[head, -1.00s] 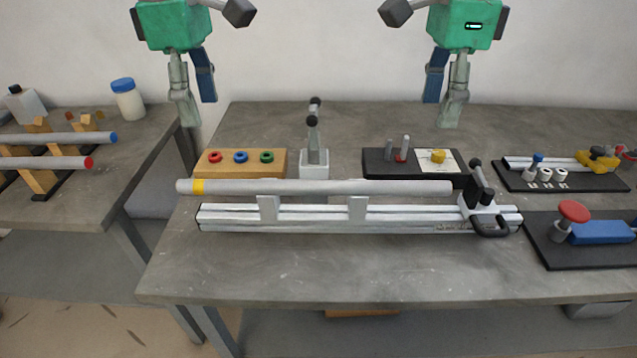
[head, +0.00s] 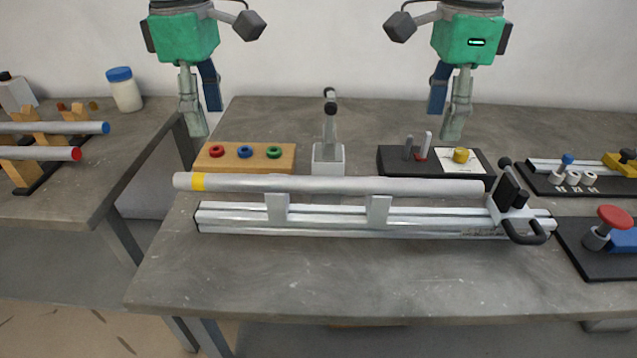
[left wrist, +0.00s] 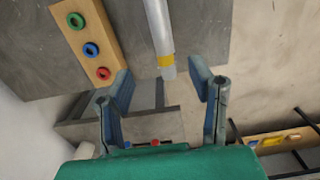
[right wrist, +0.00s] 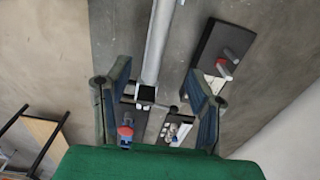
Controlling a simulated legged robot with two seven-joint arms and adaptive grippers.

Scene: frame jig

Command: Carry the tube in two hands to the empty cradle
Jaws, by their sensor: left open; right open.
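A long grey tube (head: 330,185) with a yellow band near its left end lies level on two upright supports of a silver rail jig (head: 330,217) on the middle table. It also shows in the left wrist view (left wrist: 157,28) and the right wrist view (right wrist: 158,40). My left gripper (head: 206,121) is open and empty, above and behind the tube's left end. My right gripper (head: 447,122) is open and empty, above and behind its right part. On the left table, wooden cradles (head: 25,172) hold a blue-ended and a red-ended tube. Small wooden tops (head: 77,106) show behind them; I cannot tell whether these form the empty cradle.
A clamp with a black handle (head: 515,200) stands at the rail's right end. Behind the tube are a wooden ring block (head: 245,165), a grey post (head: 329,150) and a black pin board (head: 400,160). Black fixture boards (head: 590,262) lie right. The table's front is clear.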

